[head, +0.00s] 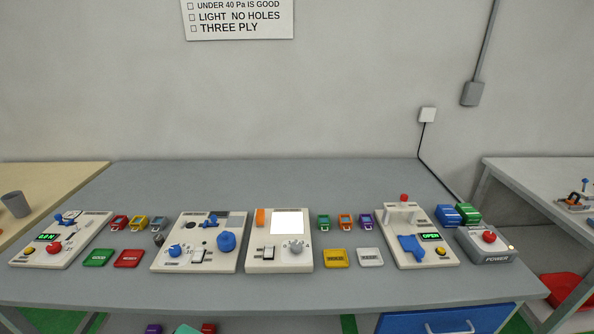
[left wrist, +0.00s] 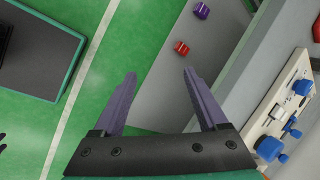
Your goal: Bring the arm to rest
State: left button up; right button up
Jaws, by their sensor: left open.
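My left gripper (left wrist: 159,74) shows in the left wrist view, open, with nothing between its two fingers. It hangs over the green floor (left wrist: 105,60) and the grey lower shelf (left wrist: 180,95), beside the table. Neither gripper shows in the head view, and my right gripper is in no view.
The grey table (head: 270,180) carries a row of test panels, such as the one with a white screen (head: 265,258), and small coloured devices and trays. Its back half is clear. A blue drawer (head: 445,320) is below. A dark platform (left wrist: 35,55) stands on the floor.

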pick_arm(q)
jog(key=s+d+r+n+h, duration=0.1)
jog(key=s+r+n+h, duration=0.1)
jog(key=s+n+h, duration=0.45)
notch_tip(320, 180, down, 21)
jog(key=n+y, duration=0.1)
jog(key=y, duration=0.1)
jog(key=s+a+f+g, duration=0.1)
jog(key=s+a+f, duration=0.1)
jog(key=s+f, duration=1.4)
jog(key=shift+s+a+f+g, duration=0.2)
jog(key=shift+s+a+g, duration=0.2)
jog(key=shift+s, duration=0.6)
